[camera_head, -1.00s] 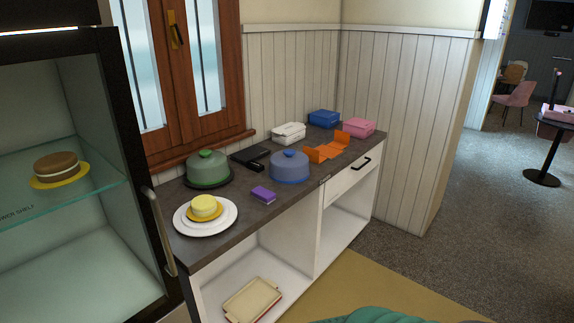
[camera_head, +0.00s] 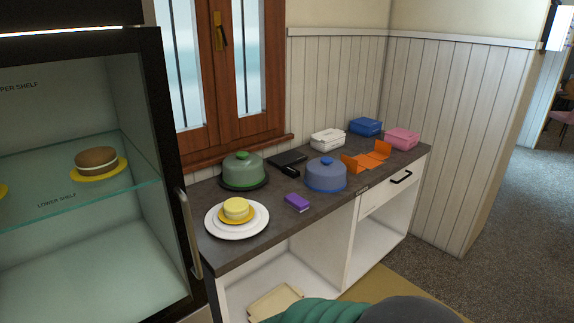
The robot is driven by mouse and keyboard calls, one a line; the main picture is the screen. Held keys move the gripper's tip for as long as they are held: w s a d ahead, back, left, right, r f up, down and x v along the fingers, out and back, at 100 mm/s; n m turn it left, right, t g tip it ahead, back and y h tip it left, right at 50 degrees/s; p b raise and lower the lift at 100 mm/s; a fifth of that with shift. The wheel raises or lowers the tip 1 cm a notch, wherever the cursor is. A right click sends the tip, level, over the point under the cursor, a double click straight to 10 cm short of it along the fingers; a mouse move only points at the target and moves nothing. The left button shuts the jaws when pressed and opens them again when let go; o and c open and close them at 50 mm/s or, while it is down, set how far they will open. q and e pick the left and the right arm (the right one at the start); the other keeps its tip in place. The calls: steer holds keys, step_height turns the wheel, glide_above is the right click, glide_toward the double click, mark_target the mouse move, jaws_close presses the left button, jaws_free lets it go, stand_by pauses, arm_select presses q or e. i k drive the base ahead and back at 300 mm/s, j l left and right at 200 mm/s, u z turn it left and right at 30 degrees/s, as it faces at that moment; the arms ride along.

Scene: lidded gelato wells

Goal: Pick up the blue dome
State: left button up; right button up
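The blue dome (camera_head: 326,175) is a rounded cover with a small knob on top. It stands upright on the dark countertop (camera_head: 290,222), near the middle of its length. A green dome (camera_head: 242,170) of similar shape stands on a dark base to its left. Neither of my grippers shows in the view. A green and grey rounded shape lies at the bottom edge, and I cannot tell which part of what it is.
A purple box (camera_head: 297,203) and a plate with a yellow cake (camera_head: 236,210) lie left of the blue dome. An open orange box (camera_head: 366,158) is close on its right. White (camera_head: 328,139), blue (camera_head: 365,127) and pink (camera_head: 402,139) boxes stand behind. A glass-shelved cabinet (camera_head: 190,235) is at left.

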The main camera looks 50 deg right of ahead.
mark_target(322, 174)
steer(key=l+u, duration=0.2)
steer(key=l, duration=0.4)
steer(key=l+u, duration=0.2)
steer(key=l, duration=0.4)
steer(key=k+l+u, duration=0.2)
steer(key=l, duration=0.4)
steer(key=l+u, duration=0.15)
steer(key=l, duration=0.45)
